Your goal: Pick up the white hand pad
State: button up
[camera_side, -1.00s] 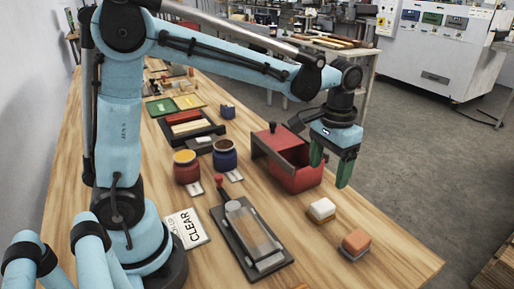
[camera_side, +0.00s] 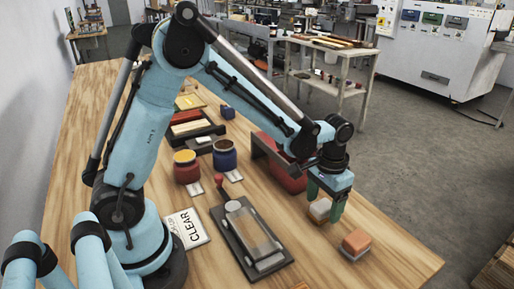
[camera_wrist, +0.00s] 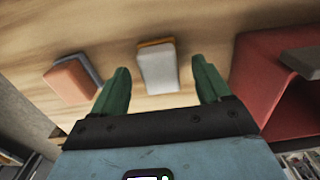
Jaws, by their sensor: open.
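The white hand pad (camera_side: 319,210) is a small block with a white top and a tan-orange layer under it. It lies on the wooden table, and in the side view my gripper partly hides it. In the wrist view the white pad (camera_wrist: 157,70) shows between and just beyond my two green fingers. My gripper (camera_side: 325,207) points down, low over the table at the pad. It also shows in the wrist view (camera_wrist: 162,80), with its fingers spread and nothing held. I cannot tell whether a finger touches the pad.
An orange-topped pad with a grey base (camera_side: 356,243) lies nearby; it is at left in the wrist view (camera_wrist: 72,80). A red box (camera_side: 285,172) stands close behind my gripper. The table's front right is bare.

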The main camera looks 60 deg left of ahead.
jog(key=shift+f, duration=0.6)
jog(key=shift+c, duration=0.4)
jog(key=c, duration=1.1)
jog(key=shift+o, duration=0.2)
jog(key=shift+r, duration=0.15)
notch_tip(320, 180, up, 4)
jog(key=shift+f, duration=0.1)
jog(key=s+d+r, duration=0.7)
jog(key=d, duration=0.2)
jog(key=shift+d, duration=0.15)
